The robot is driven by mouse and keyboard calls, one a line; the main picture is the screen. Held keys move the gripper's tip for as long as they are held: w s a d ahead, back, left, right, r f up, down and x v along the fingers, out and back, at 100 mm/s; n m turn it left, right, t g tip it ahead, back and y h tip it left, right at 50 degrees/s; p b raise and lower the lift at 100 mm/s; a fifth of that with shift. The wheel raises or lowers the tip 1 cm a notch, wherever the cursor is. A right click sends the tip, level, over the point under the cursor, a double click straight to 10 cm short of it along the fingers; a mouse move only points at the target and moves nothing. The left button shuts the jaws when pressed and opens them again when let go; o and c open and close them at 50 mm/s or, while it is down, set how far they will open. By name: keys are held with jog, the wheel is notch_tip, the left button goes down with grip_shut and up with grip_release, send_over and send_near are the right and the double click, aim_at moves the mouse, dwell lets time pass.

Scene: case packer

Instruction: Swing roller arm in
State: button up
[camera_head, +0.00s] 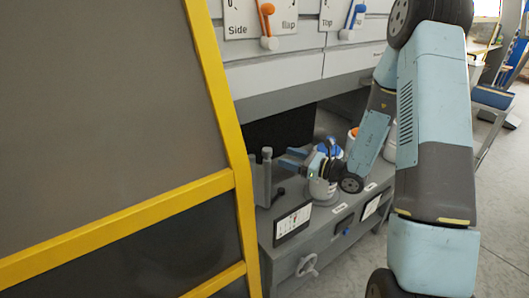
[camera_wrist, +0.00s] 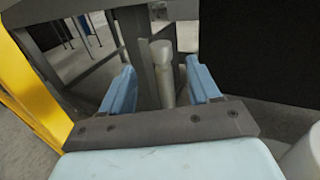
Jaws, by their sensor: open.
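An upright light grey handle with a rounded top, which looks like part of the roller arm (camera_head: 267,172), stands at the machine's left end, beside the yellow frame. In the wrist view the same handle (camera_wrist: 164,80) shows between the two blue fingers, nearer the right one. A darker grey upright bar (camera_wrist: 138,55) stands just left of it. My gripper (camera_head: 287,159) is open, its fingers pointing left toward the handle in the head view. In the wrist view my gripper (camera_wrist: 160,72) shows a gap to the handle on the left; contact on the right cannot be told.
A yellow-framed guard panel (camera_head: 130,225) fills the left close by. White containers with blue and orange tops (camera_head: 323,188) stand behind and below my wrist. A tilted display (camera_head: 292,222) and a handwheel (camera_head: 307,264) are on the machine's front. Open floor lies at the right.

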aim_at(271, 152)
jog(key=x, duration=0.8)
jog(key=shift+w+a, duration=0.15)
jog(key=shift+a, duration=0.25)
jog(key=shift+c, duration=0.2)
